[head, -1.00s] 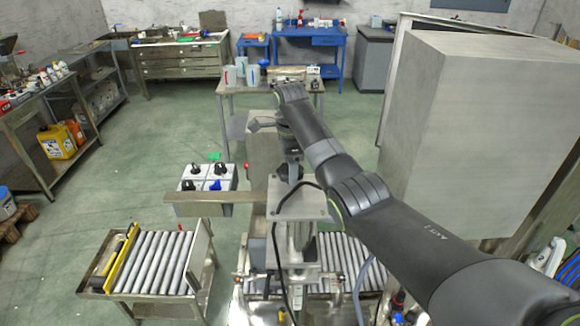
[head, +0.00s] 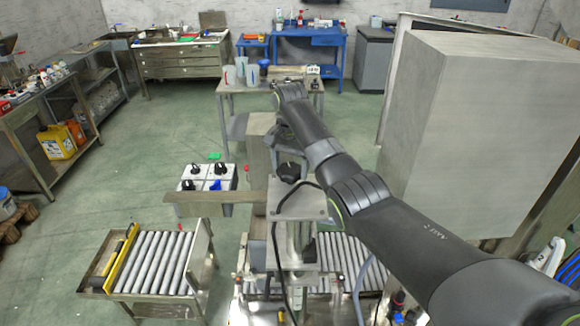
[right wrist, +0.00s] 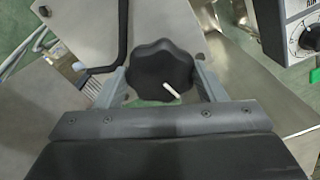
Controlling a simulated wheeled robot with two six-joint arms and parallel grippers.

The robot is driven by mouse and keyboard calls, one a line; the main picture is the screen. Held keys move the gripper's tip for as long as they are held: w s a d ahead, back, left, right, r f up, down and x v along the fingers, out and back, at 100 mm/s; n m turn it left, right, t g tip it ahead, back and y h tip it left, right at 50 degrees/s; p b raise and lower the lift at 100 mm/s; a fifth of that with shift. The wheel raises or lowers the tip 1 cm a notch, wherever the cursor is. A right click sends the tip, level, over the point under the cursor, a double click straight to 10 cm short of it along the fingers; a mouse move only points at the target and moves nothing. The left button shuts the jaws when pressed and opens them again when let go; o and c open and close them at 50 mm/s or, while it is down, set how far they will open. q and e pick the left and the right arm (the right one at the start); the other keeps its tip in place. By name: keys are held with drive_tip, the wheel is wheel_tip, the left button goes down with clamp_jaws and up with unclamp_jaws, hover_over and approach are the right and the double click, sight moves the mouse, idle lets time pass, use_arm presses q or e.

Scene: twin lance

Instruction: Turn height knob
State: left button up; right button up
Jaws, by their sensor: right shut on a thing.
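The height knob (right wrist: 155,72) is black and lobed, with a short white pointer mark toward the lower right in the right wrist view. In the head view the knob (head: 290,171) sits above a grey metal plate on the column of the machine. My right gripper (right wrist: 160,85) has one finger on each side of the knob and is shut on it. In the head view my right arm reaches in from the lower right, and its wrist hides most of the gripper (head: 289,160). My left gripper is in neither view.
A control box (head: 207,177) with black and blue knobs stands left of the column. A black cable (head: 275,250) runs down the machine beside the plate. Roller conveyors (head: 155,262) lie in front. A large grey cabinet (head: 480,130) stands right of my arm.

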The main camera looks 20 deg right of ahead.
drive_tip(key=n, duration=0.4)
drive_tip(key=shift+n, duration=0.3)
drive_tip(key=n, duration=0.4)
drive_tip(key=shift+n, duration=0.3)
drive_tip(key=n, duration=0.4)
drive_tip(key=shift+n, duration=0.3)
drive_tip(key=n, duration=1.3)
drive_tip(key=shift+n, duration=0.3)
drive_tip(key=n, duration=0.4)
drive_tip(key=shift+n, duration=2.1)
drive_tip(key=shift+f, duration=0.1)
